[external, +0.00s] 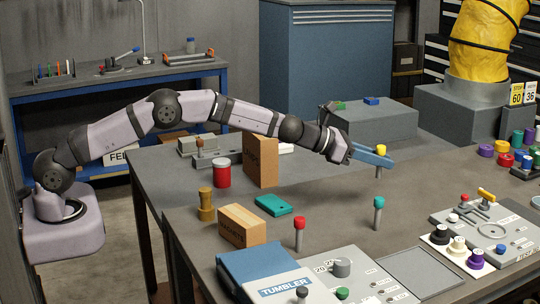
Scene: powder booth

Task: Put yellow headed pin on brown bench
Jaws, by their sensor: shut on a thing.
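The yellow headed pin (381,149) is upright between the blue fingers of my gripper (374,158), right of centre. Its yellow head shows above the fingers and its grey shaft below them. My gripper is shut on it. The brown bench (335,190) is the large grey-brown worktop under the arm. The shaft's lower end is over the bench top; I cannot tell whether it touches. My fingers partly hide the pin's upper shaft.
A teal headed pin (378,203) and a red headed pin (299,224) stand nearer the camera. A grey block (375,123) lies behind my gripper. A control panel (500,222) and several coloured knobs are at right. Clear bench lies around the teal pin.

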